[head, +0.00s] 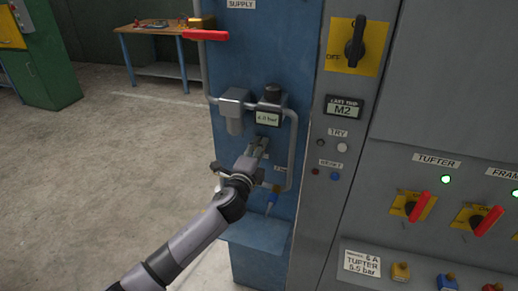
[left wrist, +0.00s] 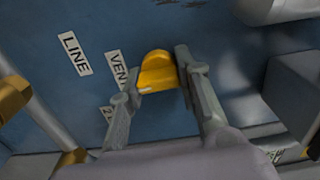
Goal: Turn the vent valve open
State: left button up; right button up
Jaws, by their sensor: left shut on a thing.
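The vent valve shows in the left wrist view as a yellow knob (left wrist: 158,70) on the blue panel, beside a partly covered label (left wrist: 117,68) that reads "VEN". My left gripper (left wrist: 160,84) has one finger on each side of the knob and is shut on it. In the head view my left gripper (head: 260,146) reaches up to the blue panel (head: 225,75), below the gauge, and hides the knob. I cannot tell how far the knob is turned. My right gripper is not in view.
A pressure gauge (head: 268,117), a grey pipe (head: 293,150) and a red lever (head: 206,35) are on the blue panel. A "LINE" label (left wrist: 75,54) is near the vent label. The grey cabinet (head: 440,90) with switches stands at right. Floor (head: 120,160) at left is clear.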

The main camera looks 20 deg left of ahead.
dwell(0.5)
pick_arm(q)
jog(key=o, duration=1.2)
jog(key=shift+c, duration=0.2)
jog(key=shift+s, duration=0.1)
jog(key=s, duration=1.2)
jog(key=shift+a, duration=0.2)
jog(key=shift+w, duration=0.1)
